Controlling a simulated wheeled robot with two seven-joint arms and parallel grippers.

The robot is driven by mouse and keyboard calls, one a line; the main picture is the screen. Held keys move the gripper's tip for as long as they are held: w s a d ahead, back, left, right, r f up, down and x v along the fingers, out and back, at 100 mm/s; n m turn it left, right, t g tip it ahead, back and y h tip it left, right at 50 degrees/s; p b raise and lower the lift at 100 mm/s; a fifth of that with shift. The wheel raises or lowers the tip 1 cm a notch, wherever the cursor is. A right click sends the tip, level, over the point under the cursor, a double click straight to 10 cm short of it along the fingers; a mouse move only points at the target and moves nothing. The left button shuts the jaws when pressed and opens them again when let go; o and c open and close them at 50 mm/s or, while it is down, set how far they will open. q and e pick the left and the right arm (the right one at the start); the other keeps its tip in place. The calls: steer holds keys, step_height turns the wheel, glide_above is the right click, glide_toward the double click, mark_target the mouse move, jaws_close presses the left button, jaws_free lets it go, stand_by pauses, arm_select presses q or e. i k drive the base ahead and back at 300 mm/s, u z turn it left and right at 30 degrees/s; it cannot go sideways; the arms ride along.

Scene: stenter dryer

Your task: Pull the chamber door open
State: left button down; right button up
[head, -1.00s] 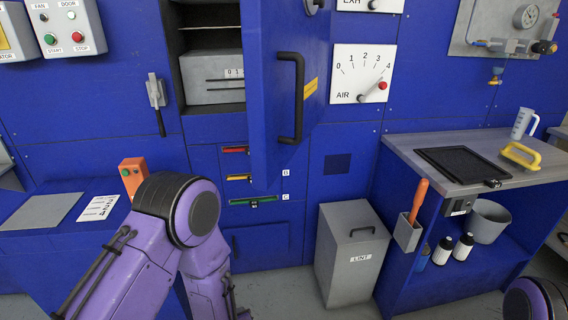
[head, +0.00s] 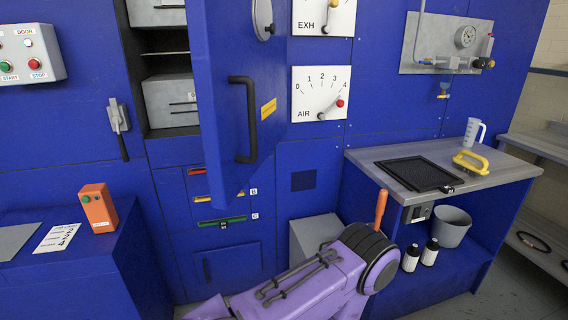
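The blue chamber door (head: 217,75) stands partly open in the head view, swung out toward me with its hinge side to the right. Its black bar handle (head: 251,120) is on the face turned to the right. Left of the door the chamber (head: 170,100) shows grey boxes and shelves inside. A grey latch lever (head: 119,128) with a black grip points down on the panel left of the opening. A purple arm of mine crosses the lower right, in front of the lint bin. Neither gripper shows in the view, and nothing is seen touching the door.
A grey worktop (head: 500,178) at right holds a black mesh screen (head: 420,174), a yellow brush (head: 470,162) and a jug (head: 473,132). The lint bin (head: 312,232) stands below the door's right. An orange button box (head: 98,208) stands on the left ledge.

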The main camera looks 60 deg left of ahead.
mark_target(240, 77)
steer(key=z, duration=0.2)
steer(key=k, duration=0.95)
steer(key=u, duration=1.55)
steer(key=i, duration=1)
